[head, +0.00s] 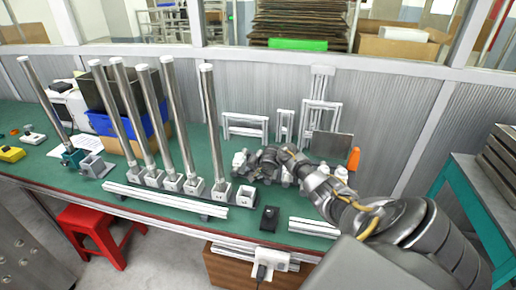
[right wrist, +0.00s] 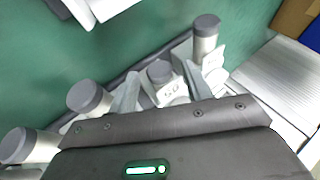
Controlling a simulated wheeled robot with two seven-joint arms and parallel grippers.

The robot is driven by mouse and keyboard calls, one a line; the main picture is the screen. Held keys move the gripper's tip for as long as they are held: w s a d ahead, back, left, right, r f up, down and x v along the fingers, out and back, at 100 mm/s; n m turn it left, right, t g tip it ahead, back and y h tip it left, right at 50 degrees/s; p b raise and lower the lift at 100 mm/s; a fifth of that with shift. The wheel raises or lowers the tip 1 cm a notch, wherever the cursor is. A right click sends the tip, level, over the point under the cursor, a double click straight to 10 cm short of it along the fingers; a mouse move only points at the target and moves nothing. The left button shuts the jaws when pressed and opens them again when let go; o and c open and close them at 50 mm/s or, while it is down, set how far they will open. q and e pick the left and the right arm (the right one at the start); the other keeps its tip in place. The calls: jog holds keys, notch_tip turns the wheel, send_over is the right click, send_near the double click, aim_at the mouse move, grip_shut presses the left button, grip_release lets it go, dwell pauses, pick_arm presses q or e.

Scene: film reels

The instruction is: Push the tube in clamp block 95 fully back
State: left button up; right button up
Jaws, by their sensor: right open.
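In the right wrist view, a pale clamp block (right wrist: 172,92) with a dark number on its face sits between my fingers. The number is small and turned, so I cannot read it surely as 95. A grey-capped tube (right wrist: 160,72) shows at this block. My right gripper (right wrist: 163,88) is open, one finger on each side of the block; I cannot tell whether they touch it. My left gripper is out of view.
More grey-capped tubes stand in the same row: one to the right (right wrist: 205,28), others to the left (right wrist: 88,97). Tall metal tubes (head: 208,125) stand left of my arm on the green bench (head: 130,185). A black block (head: 270,217) lies nearer the front edge.

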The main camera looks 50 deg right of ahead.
jog(key=d+p+v, duration=0.1)
jog(key=p+v, duration=0.1)
jog(key=v, duration=0.8)
jog(key=shift+a, duration=0.45)
